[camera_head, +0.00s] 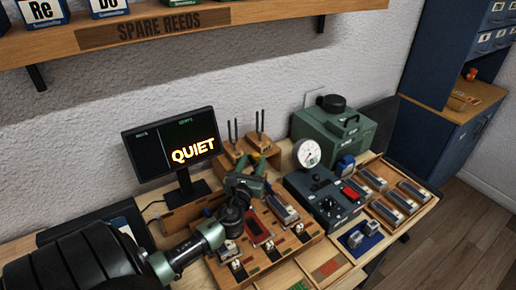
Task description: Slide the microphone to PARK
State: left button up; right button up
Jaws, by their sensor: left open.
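My left arm comes in from the lower left, and my left gripper (247,180) is over the wooden rack on the bench. Its green fingers are spread apart, and I see nothing held between them. I cannot pick out the microphone or a PARK mark for certain; the gripper and wrist hide part of the rack. My right gripper is not in view.
A monitor (170,145) reading QUIET stands behind my arm. A green case (335,133), a round dial gauge (308,153) and a dark control box (322,196) with a red button stand right of the gripper. A wooden tray (400,200) of metal reeds lies farther right.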

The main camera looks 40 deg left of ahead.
aim_at(256, 154)
pick_arm(q)
jog(key=w, duration=0.1)
jog(key=w+a+r, duration=0.1)
jog(key=w, duration=0.1)
jog(key=shift+a+p, duration=0.1)
jog(key=shift+p, duration=0.2)
jog(key=x, duration=0.3)
jog(key=shift+f, duration=0.2)
grip_shut()
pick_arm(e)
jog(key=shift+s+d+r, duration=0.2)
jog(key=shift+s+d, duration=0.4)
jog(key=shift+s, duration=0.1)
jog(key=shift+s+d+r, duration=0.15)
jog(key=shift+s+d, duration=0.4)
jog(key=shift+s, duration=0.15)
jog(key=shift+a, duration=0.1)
